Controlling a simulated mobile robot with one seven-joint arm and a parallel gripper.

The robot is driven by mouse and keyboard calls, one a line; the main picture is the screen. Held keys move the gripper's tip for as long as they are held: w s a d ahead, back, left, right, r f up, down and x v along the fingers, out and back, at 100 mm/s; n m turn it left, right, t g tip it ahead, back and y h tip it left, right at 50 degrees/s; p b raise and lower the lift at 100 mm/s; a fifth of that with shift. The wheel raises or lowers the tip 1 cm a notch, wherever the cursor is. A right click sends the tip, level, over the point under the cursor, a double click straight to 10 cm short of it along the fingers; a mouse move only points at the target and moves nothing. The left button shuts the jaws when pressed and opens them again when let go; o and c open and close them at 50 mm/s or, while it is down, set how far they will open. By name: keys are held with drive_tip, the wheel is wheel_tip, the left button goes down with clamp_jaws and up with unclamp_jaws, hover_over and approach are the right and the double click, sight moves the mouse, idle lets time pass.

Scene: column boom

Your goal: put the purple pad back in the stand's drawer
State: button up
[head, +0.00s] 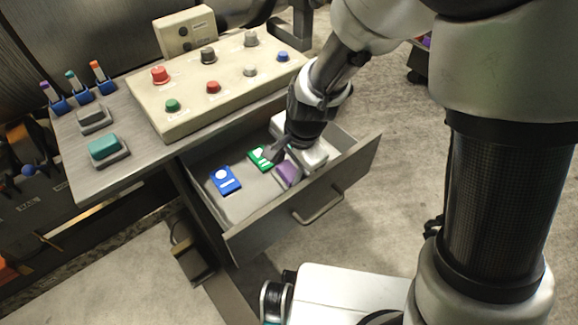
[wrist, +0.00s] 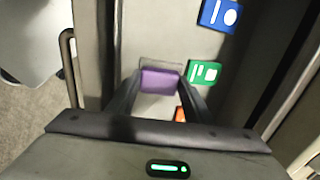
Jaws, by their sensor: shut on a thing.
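The purple pad (head: 289,173) is between the fingers of my gripper (head: 284,158), inside the outline of the open drawer (head: 240,208). The wrist view shows the purple pad (wrist: 160,81) between both fingertips of my gripper (wrist: 160,85), which is shut on it. Whether the pad touches the drawer floor I cannot tell. The drawer is pulled out from the stand (head: 90,170), and its handle (head: 318,207) faces front right.
A blue card (head: 225,180) and a green card (head: 262,158) lie in the drawer, left of my gripper. An orange item (wrist: 180,114) shows partly behind my gripper in the wrist view. A button panel (head: 205,85) and a teal block (head: 105,147) are on the stand's top.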

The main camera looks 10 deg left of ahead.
sight(291, 175)
drive_tip(key=shift+f+b, duration=0.45)
drive_tip(key=shift+f, duration=0.4)
drive_tip(key=shift+f+b, duration=0.45)
drive_tip(key=shift+f, duration=0.3)
drive_tip(key=o, duration=1)
drive_tip(key=shift+s, duration=0.1)
drive_tip(key=shift+d+f, duration=0.1)
drive_tip(key=shift+s, duration=0.1)
drive_tip(key=p+v, duration=0.6)
drive_tip(key=v, duration=1.2)
drive_tip(key=shift+a, duration=0.2)
drive_tip(key=shift+w, duration=0.25)
